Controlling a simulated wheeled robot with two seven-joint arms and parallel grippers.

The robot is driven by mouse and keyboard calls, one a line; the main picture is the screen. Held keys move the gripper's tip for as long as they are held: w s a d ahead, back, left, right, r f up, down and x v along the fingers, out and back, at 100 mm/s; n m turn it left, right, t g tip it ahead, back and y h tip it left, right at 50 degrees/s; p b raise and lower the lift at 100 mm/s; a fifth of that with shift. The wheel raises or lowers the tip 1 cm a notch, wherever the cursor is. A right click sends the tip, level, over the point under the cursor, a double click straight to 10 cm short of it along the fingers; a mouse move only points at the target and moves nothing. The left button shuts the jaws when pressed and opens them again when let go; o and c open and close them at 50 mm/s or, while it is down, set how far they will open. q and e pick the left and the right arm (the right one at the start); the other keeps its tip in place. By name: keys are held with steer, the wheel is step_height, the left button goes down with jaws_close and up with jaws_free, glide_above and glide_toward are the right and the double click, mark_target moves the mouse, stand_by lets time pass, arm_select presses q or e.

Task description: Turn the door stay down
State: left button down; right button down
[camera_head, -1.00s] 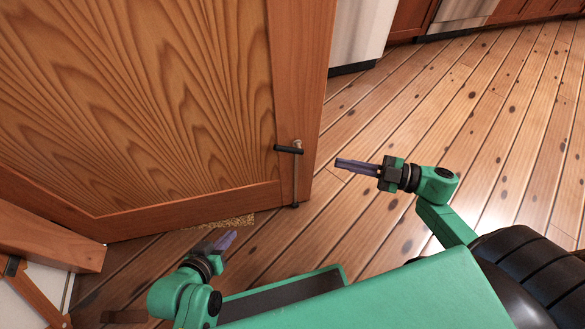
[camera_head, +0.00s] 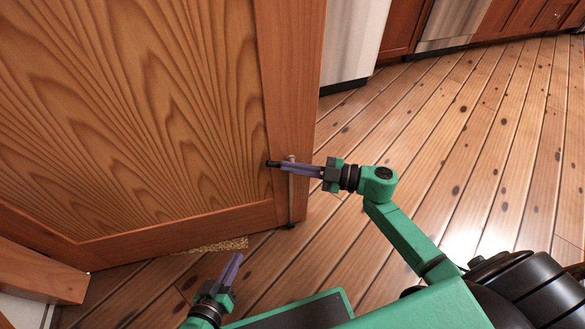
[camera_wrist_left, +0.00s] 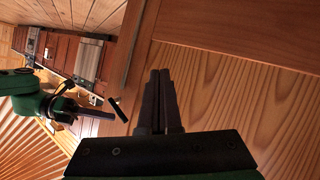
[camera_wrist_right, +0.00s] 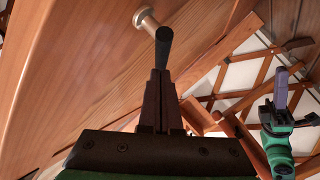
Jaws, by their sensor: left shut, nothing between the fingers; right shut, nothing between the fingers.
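The door stay (camera_head: 291,195) is a thin upright metal rod on the lower corner of the wooden door (camera_head: 150,110), with a dark foot near the floor. Its black handle (camera_head: 272,163) sits crosswise at the top. The handle shows in the right wrist view (camera_wrist_right: 163,47) below a metal pivot (camera_wrist_right: 147,19), and in the left wrist view (camera_wrist_left: 118,110). My right gripper (camera_head: 283,167) is shut and empty, its tips at the handle, hiding part of it; I cannot tell whether they touch. My left gripper (camera_head: 237,258) is shut and empty, low and left of the stay.
The plank floor (camera_head: 450,150) is open to the right of the door. A wooden frame piece (camera_head: 40,270) is at the lower left. A pale appliance (camera_head: 355,40) and wooden cabinets (camera_head: 405,30) stand behind the door.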

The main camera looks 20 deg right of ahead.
arm_select(q)
steer(key=shift+r, duration=0.15)
arm_select(e)
steer(key=p, duration=0.3)
steer(key=shift+w+a+r+n+h, duration=0.25)
steer(key=shift+w+r+n+h, duration=0.05)
arm_select(q)
steer(key=a+r+m+g+y+p, duration=0.1)
steer(key=a+r+g+y+p, duration=0.1)
steer(key=a+r+g, duration=0.2)
steer(key=shift+s+a+r+g+y+p, duration=0.3)
steer(key=shift+s+a+r+g+p, duration=0.15)
steer(key=shift+a, duration=0.45)
arm_select(e)
steer(key=shift+s+a+f+n+g+h, duration=0.1)
steer(key=shift+a+f+n+g+h, duration=0.15)
steer(key=shift+f+g+h, duration=0.4)
arm_select(q)
steer(key=shift+w, duration=0.1)
arm_select(e)
steer(key=shift+f, duration=0.15)
